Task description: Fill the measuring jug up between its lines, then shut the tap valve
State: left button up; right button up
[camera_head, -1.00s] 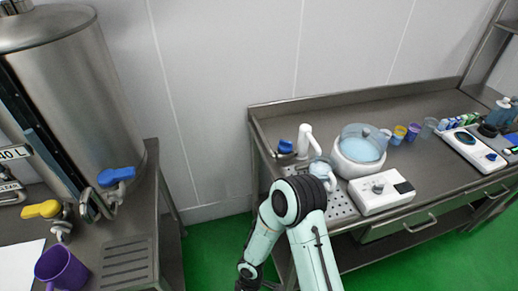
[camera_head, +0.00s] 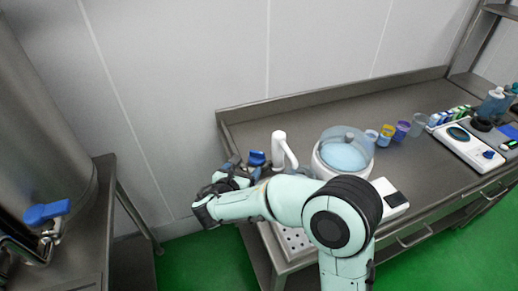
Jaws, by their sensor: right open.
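The white tap (camera_head: 281,150) stands at the left end of the steel bench, its spout pointing right. Its blue valve handle (camera_head: 257,158) is just left of the post. My right gripper (camera_head: 238,167) is open, just left of the blue handle; whether it touches the handle I cannot tell. My right forearm crosses in front of the tap's base and the area under the spout. It hides most or all of the measuring jug there, so its level and lines cannot be seen. My left gripper is not in view.
A white pot with a clear domed lid (camera_head: 344,152) stands right of the tap. Several small cups (camera_head: 387,135), and a white scale (camera_head: 465,147) are farther right. A steel tank (camera_head: 40,130) with another blue valve (camera_head: 47,211) is at left. A gap separates the benches.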

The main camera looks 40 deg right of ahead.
aim_at(256, 154)
jog(key=p+x, duration=0.1)
jog(key=x, duration=1.2)
jog(key=shift+r, duration=0.1)
jog(key=c, duration=1)
